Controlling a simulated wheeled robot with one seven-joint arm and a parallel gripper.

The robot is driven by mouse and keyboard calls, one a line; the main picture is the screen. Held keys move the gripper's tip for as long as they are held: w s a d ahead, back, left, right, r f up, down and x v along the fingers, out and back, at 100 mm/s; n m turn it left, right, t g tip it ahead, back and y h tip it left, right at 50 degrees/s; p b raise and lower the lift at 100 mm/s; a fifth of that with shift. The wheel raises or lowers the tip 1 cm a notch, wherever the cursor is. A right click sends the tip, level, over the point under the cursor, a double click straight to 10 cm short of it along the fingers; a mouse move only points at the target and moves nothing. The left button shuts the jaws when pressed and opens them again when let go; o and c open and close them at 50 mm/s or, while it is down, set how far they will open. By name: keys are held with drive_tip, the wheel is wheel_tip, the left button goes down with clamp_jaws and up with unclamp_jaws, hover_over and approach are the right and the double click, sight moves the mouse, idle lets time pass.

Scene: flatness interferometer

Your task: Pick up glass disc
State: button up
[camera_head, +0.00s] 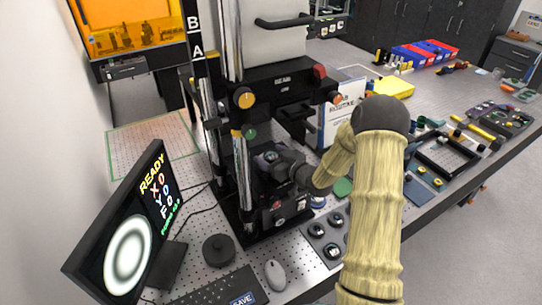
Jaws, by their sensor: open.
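My gripper (280,160) is at the interferometer's stage, between its upright columns, with my arm reaching in from the right. The gripper is small and dark here; its jaws are open. A small round glassy piece (270,156), which may be the glass disc, shows on the stage right at the fingertips. I cannot tell whether the fingers touch it or straddle it. Several dark round pieces with shiny centres sit in a grey tray (318,231) in front of the instrument; I cannot tell if any is a glass disc.
The interferometer (283,84) has columns and knobs close around my gripper. A monitor (128,228) at left reads READY and shows rings. A mouse (276,275), keyboard (222,290) and black round knob (218,250) lie in front. Tools and trays (447,158) fill the right bench.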

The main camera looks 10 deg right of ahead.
sight(273, 155)
drive_tip(key=c, duration=1.1)
drive_tip(key=shift+c, duration=0.2)
drive_tip(key=shift+r+b, duration=1.05)
drive_tip(key=shift+r, duration=0.3)
drive_tip(key=shift+s+d+r+b, duration=0.1)
drive_tip(key=shift+d+r+b, duration=0.05)
drive_tip(key=shift+r+b, duration=0.15)
drive_tip(key=f+b+v, duration=0.2)
drive_tip(key=b+v, duration=0.3)
drive_tip(key=v, duration=1.2)
drive_tip(key=shift+s+d+f, duration=0.15)
drive_tip(key=shift+s+f, duration=0.1)
drive_tip(key=shift+s, duration=0.15)
